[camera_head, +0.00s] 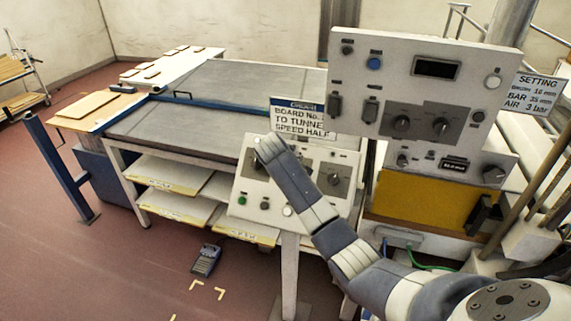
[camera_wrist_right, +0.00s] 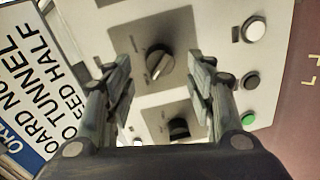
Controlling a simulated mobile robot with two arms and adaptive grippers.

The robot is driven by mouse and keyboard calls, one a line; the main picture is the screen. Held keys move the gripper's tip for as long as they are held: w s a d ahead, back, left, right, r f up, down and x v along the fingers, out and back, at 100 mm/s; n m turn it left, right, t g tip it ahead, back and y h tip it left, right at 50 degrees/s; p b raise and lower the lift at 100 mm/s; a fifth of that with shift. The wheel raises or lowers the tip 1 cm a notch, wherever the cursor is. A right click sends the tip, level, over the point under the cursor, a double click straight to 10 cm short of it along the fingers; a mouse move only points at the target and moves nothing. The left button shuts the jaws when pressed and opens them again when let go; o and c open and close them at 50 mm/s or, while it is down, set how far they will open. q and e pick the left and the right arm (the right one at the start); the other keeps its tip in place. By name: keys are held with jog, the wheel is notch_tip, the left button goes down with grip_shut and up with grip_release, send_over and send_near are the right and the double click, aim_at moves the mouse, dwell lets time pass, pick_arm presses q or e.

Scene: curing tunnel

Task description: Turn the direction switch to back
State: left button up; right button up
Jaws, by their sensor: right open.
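The lower control panel (camera_head: 262,180) is sloped and pale, with two dark rotary knobs in the wrist view. The other knob (camera_wrist_right: 179,128) lies lower, between the finger bases in the picture. Their labels are too small to read, so I cannot tell which is the direction switch. My right gripper (camera_wrist_right: 160,75) is open and empty, facing the panel; contact is not visible. In the head view my arm hides it.
White, black and green (camera_wrist_right: 248,147) buttons line the panel's edge. A sign (camera_head: 303,119) stands behind the panel. A taller control box (camera_head: 425,60) with knobs and a display rises at right. A conveyor bed (camera_head: 190,125) extends left.

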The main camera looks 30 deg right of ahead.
jog(key=v, duration=0.8)
jog(key=shift+s+a+r, duration=0.15)
jog(key=shift+a+r, duration=0.05)
jog(key=shift+r, duration=0.1)
